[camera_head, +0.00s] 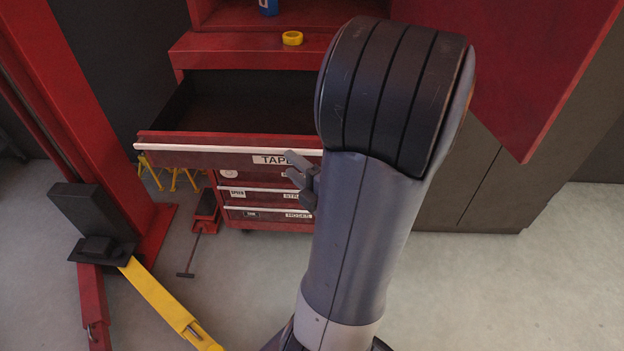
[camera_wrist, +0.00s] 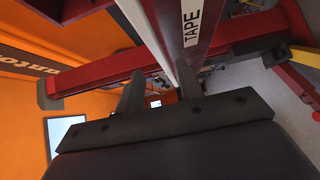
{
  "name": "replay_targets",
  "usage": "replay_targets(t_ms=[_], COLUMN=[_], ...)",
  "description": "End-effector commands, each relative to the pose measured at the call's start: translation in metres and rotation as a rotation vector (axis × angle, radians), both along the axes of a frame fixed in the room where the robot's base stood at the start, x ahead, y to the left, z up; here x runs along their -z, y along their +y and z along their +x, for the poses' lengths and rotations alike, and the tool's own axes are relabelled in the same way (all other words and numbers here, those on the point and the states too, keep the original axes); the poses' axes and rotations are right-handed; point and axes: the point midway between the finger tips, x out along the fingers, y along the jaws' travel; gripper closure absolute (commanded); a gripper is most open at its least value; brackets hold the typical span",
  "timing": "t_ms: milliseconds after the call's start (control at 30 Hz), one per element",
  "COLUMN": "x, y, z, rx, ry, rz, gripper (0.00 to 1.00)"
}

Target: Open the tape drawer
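The tape drawer (camera_head: 205,158) is a red drawer of the red cabinet, with a pale lip along its top front edge and a white "TAPE" label. It is pulled well out, and its dark inside looks empty. My gripper (camera_head: 289,165) is at the right part of its front, over the end of the label. In the wrist view my gripper (camera_wrist: 160,90) has its two fingers apart with nothing clamped between them. The drawer front (camera_wrist: 205,22) runs down close to the right finger; whether they touch I cannot tell.
Shut drawers (camera_head: 265,203) lie below. A yellow tape roll (camera_head: 292,38) sits on the cabinet top above. A red lift post (camera_head: 95,110) with a yellow arm (camera_head: 160,298) stands at left. Grey cupboards (camera_head: 480,185) are at right. The floor at lower right is clear.

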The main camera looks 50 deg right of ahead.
Motion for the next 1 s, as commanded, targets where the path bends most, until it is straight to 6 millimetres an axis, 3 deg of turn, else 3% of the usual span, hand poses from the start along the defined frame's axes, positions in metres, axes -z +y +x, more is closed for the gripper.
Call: replay_targets(t_ms=[433, 1000], x=[0.0, 0.0], y=[0.002, 0.004], z=[-0.044, -0.051], rx=[0.003, 0.0], ry=[0.001, 0.0], rz=[-0.001, 0.0], gripper=[0.65, 0.65])
